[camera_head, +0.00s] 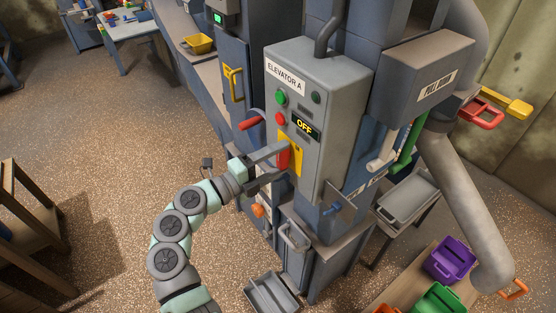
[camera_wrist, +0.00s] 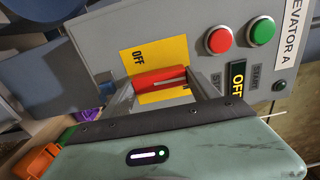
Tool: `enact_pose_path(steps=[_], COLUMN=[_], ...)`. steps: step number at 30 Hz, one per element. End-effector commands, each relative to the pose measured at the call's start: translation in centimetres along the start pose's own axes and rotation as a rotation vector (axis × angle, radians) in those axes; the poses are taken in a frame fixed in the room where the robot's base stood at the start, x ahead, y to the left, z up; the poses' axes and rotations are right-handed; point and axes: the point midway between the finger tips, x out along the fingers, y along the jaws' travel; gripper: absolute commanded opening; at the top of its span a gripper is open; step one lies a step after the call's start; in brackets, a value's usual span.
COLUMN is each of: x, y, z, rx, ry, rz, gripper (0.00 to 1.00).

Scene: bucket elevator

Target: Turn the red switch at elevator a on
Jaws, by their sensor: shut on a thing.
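The grey control box (camera_head: 335,75) labelled ELEVATOR A has a yellow plate (camera_head: 297,152) with a red switch (camera_head: 283,157) on it. Its display (camera_head: 304,126) reads OFF. In the wrist view the red switch (camera_wrist: 160,79) lies across the yellow plate (camera_wrist: 172,56), beside the printed word OFF. My gripper (camera_head: 277,162) is at the switch, with a finger on either side of it. In the wrist view my gripper (camera_wrist: 165,85) is shut on the red switch, and its fingers hide part of the plate.
Green and red buttons (camera_head: 281,98) sit above the switch. A red handle (camera_head: 250,123) sticks out left of the box. A grey bin (camera_head: 271,295) stands on the floor below. Purple (camera_head: 451,258) and green bins are at lower right.

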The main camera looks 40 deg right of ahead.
Motion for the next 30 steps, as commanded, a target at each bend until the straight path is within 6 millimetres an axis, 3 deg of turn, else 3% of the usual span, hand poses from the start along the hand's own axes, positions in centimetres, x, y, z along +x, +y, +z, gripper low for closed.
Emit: enact_pose_path(steps=[3,4,11,22,30], x=[-0.1,-0.1,0.0,-0.8,-5.8], y=[0.1,0.1,0.1,0.0,0.1], z=[0.1,0.1,0.0,0.1,0.2], rx=[0.001,0.001,0.000,0.000,-0.003], ry=[-0.003,-0.002,-0.001,-0.003,-0.006], rz=[0.002,0.003,0.001,0.000,0.000], gripper=[0.29,0.71,0.89,0.91,0.91])
